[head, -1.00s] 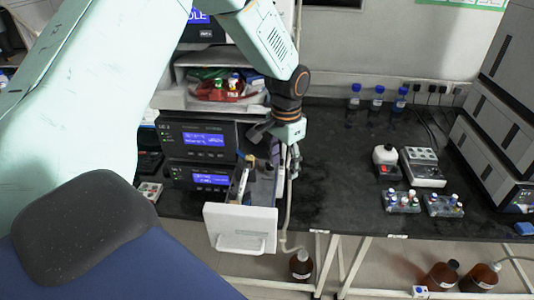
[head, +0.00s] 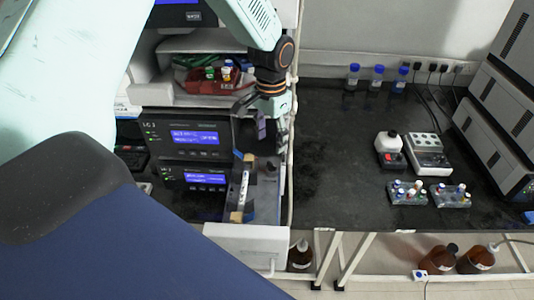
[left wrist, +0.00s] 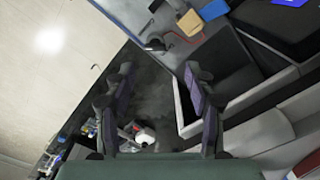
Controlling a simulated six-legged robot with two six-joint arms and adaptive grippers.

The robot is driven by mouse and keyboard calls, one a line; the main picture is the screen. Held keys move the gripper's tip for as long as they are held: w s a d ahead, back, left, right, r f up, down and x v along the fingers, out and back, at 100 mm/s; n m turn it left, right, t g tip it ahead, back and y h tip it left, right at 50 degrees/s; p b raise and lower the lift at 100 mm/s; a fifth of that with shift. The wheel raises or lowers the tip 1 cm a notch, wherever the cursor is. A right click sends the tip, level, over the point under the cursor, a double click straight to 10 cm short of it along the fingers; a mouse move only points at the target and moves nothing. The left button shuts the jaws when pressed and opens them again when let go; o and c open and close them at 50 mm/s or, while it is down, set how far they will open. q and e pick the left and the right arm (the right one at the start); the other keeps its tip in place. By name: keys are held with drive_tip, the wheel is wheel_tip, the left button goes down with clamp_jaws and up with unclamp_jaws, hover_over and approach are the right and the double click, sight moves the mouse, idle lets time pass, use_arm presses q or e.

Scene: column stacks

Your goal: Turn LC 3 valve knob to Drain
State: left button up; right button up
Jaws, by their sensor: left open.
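The black LC 3 stack (head: 190,140) has two modules with lit blue screens, left of centre in the head view. A drawer with a white front (head: 262,238) stands pulled out at the stack's lower right. My left gripper (head: 274,135) is open and empty, fingers pointing down, right of the upper module and above the drawer's far end. In the left wrist view the two dark fingers (left wrist: 160,110) stand apart with nothing between them. I cannot make out the valve knob or its marks. My right gripper is out of view.
A shelf above the stack holds a red tray (head: 205,87) with bottles. Blue-capped bottles (head: 377,77), a mixer (head: 427,152) and vial racks (head: 408,192) stand on the black bench right of a pale vertical tube. The bench's middle is bare.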

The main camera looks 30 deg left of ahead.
sight(272, 164)
use_arm(q)
drive_tip(key=shift+d+f, duration=0.1)
drive_tip(key=shift+d, duration=0.1)
drive_tip(key=f, duration=0.3)
drive_tip(key=f+p, duration=0.1)
drive_tip(key=f, duration=0.2)
drive_tip(key=shift+s+f, duration=0.2)
drive_tip(key=shift+f, duration=0.05)
drive_tip(key=shift+w+f, duration=0.1)
drive_tip(key=shift+f, duration=0.2)
drive_tip(key=shift+d, duration=0.4)
drive_tip(key=shift+c, duration=0.8)
drive_tip(key=shift+a+f, duration=0.1)
drive_tip(key=shift+a, duration=0.25)
drive_tip(key=c, duration=0.4)
drive_tip(key=shift+d, duration=0.2)
drive_tip(key=c, duration=0.4)
drive_tip(key=shift+a, duration=0.1)
clamp_jaws()
